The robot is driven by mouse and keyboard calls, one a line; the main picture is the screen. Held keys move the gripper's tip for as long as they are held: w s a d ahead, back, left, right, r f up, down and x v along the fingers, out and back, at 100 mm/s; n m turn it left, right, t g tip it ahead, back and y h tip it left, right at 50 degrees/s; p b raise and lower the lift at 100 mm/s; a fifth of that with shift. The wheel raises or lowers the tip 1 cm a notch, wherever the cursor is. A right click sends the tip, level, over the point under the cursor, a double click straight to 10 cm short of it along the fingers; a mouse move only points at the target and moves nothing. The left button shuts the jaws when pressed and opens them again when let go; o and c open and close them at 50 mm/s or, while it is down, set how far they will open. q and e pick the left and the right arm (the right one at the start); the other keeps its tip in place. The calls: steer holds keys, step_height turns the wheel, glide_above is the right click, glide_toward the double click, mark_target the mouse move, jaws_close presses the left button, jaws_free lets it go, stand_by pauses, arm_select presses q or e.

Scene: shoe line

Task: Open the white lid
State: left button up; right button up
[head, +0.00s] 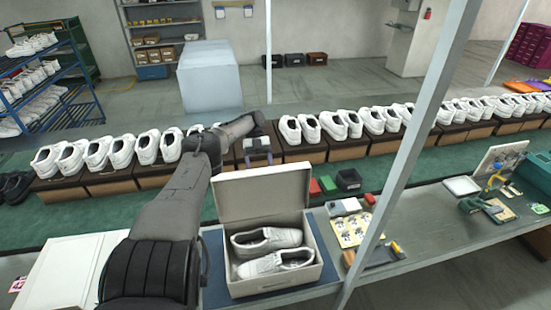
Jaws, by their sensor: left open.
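A white shoe box (275,290) stands on the near bench with a pair of white shoes (268,250) inside. Its white lid (262,192) stands up at the box's back edge, so the box is open. My left arm reaches in from the lower left, past the left side of the box. My left gripper (258,158) is open and empty, beyond the lid's top edge in the picture. I cannot tell whether it touches the lid. My right gripper is not in view.
A flat white box or panel (68,273) lies at the left of the bench. Rows of white shoes on brown boxes (348,148) line the green conveyor (430,155). A grey post (405,150) crosses the view right of the box. Cards and tools (360,230) lie beside it.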

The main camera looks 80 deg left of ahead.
mark_target(266, 171)
arm_select(q)
steer(key=r+p, duration=0.1)
steer(key=w+d+r+p, duration=0.1)
steer(key=r, duration=0.1)
steer(key=r+p, duration=0.1)
steer(key=shift+w+d+r+p, duration=0.2)
steer(key=shift+w+r+p, duration=0.05)
steer(key=shift+r+p, duration=0.15)
steer(key=w+d+r+p, duration=0.1)
steer(key=w+d+r, duration=0.3)
steer(key=w+d, duration=0.2)
steer(key=shift+w+d+r, duration=0.35)
steer(key=shift+d+r, duration=0.05)
steer(key=shift+d, duration=0.1)
